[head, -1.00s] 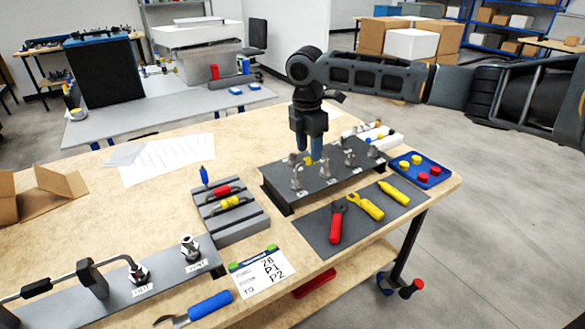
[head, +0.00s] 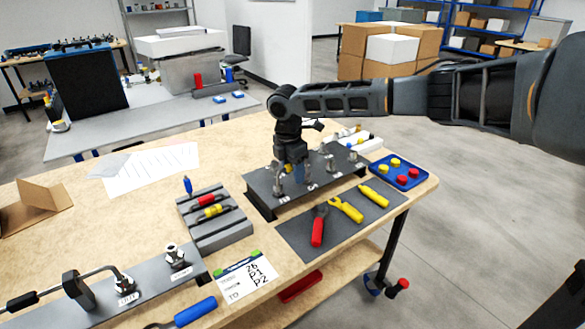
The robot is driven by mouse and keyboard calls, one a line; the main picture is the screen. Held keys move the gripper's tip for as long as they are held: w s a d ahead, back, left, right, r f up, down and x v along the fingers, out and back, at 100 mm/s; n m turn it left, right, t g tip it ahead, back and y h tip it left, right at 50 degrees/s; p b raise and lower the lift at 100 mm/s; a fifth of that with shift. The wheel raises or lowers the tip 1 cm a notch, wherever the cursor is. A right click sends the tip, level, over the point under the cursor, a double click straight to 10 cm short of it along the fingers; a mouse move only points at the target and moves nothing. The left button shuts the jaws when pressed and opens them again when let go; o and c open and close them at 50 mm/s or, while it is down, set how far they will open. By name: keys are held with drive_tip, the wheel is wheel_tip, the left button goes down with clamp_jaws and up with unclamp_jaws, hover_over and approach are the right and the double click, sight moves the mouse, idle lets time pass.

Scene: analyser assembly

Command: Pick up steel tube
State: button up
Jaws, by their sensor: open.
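A thin bent steel tube (head: 101,271) lies at the lower left. It runs from a black upright block (head: 78,291) to a hex fitting (head: 123,286) on a grey strip. A black rod end shows on the block's other side. My gripper (head: 296,182) points down over the raised black plate (head: 264,204), among its upright metal fittings (head: 328,166). It is well to the right of and behind the bent tube. Its jaws are open, but the fingertips are small and partly hidden by a fitting, so contact cannot be told.
A grey rack (head: 222,236) holds red, yellow and blue-handled tools. A label card (head: 247,276), a blue-handled wrench (head: 195,311) and a mat (head: 294,231) with red and yellow tools lie in front. A blue tray (head: 410,181) sits at right. Bare tabletop (head: 115,225) lies left of the rack.

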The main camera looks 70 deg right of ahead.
drive_tip(key=shift+c, duration=0.2)
clamp_jaws()
drive_tip(key=shift+r, duration=0.1)
